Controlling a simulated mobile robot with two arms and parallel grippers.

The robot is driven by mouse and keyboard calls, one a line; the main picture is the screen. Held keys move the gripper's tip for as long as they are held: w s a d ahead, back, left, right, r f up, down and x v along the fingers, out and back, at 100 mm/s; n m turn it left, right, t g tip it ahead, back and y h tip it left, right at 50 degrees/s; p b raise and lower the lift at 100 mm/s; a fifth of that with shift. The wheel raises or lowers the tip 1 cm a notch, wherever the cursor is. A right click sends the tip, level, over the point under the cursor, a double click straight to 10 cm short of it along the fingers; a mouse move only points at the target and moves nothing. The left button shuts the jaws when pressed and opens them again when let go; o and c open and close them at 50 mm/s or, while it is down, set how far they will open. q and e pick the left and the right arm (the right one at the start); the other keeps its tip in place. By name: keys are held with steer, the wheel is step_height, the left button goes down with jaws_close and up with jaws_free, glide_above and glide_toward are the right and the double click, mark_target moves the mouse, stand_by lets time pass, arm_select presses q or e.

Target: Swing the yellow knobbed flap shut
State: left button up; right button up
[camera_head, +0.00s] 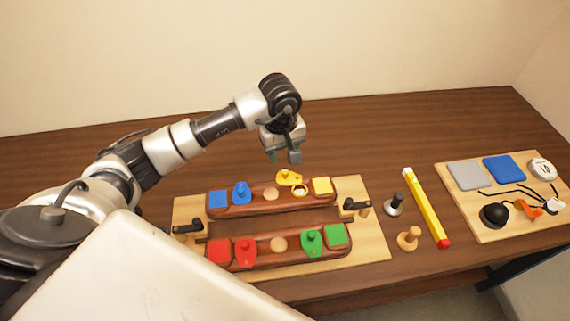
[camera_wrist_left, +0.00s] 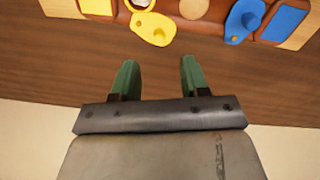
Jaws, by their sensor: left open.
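The yellow knobbed flap (camera_head: 289,178) sits on the back wooden bar of the board, toward its right end. It is swung out toward the back, and a round recess with a pale rim (camera_head: 300,190) shows beside it. In the left wrist view the yellow flap (camera_wrist_left: 153,28) is at the top, its rounded end pointing toward my gripper. My left gripper (camera_head: 283,156) is above the table behind the board, a little left of the flap. Its green fingers (camera_wrist_left: 158,78) are apart with nothing between them, and they do not touch the flap. My right gripper is not in view.
The back bar also holds a blue flap (camera_head: 241,193), a blue square (camera_head: 218,199) and a yellow square (camera_head: 322,186). The front bar has red (camera_head: 245,251) and green (camera_head: 312,241) flaps. Black latches (camera_head: 356,204) flank the bars. A yellow stick (camera_head: 427,208) lies to the right.

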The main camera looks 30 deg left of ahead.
mark_target(285, 171)
arm_select(q)
steer(key=f+p, duration=0.1)
steer(key=f, duration=0.4)
steer(key=shift+w+f, duration=0.1)
steer(key=shift+w, duration=0.1)
step_height(285, 171, down, 2)
steer(key=shift+w+d+f+p, duration=0.1)
steer(key=shift+f+p, duration=0.1)
steer(key=shift+p, duration=0.15)
steer(key=shift+f, duration=0.1)
steer(key=shift+c, duration=0.3)
steer(key=c, duration=0.5)
jaws_close()
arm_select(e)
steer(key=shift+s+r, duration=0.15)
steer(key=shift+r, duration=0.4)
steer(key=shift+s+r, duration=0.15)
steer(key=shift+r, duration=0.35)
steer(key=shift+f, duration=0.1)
